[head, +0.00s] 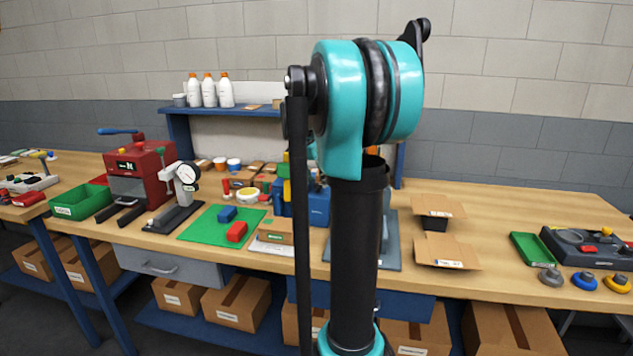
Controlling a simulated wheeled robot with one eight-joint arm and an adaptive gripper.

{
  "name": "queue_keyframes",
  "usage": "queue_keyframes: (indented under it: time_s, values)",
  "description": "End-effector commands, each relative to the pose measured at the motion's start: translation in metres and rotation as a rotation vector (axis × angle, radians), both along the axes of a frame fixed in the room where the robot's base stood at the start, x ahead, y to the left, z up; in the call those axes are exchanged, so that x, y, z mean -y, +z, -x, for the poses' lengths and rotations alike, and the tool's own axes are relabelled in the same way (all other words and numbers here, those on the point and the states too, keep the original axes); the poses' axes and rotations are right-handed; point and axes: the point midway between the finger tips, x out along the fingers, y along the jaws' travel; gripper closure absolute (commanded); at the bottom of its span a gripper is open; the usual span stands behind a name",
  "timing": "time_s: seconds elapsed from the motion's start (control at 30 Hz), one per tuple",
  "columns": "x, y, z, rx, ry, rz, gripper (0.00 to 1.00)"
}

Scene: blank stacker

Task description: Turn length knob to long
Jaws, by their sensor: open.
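I cannot make out a length knob or its setting in the head view. A blue machine (318,207) stands on the middle bench, partly hidden behind my teal and black arm. A red machine (150,170) with a small dark display and a blue lever stands on the left of the bench. A dark low device (590,248) with a red button sits at the far right. I cannot tell which of these carries the knob. My gripper does not show; only my arm's links fill the middle of the view.
A dial gauge stand (177,212), a green bin (80,203) and open cardboard boxes (445,250) are also on the bench. Bare bench top (500,215) shows right of my arm.

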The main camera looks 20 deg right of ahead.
Motion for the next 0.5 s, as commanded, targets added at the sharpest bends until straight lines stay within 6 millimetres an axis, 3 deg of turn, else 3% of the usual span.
queue_keyframes:
  time_s: [0.3,0.5]
  values:
    - [-0.015,0.043,0.01,-0.001,0.002,0.0,0.54]
    - [-0.021,0.06,0.014,-0.001,0.0,0.0,0.54]
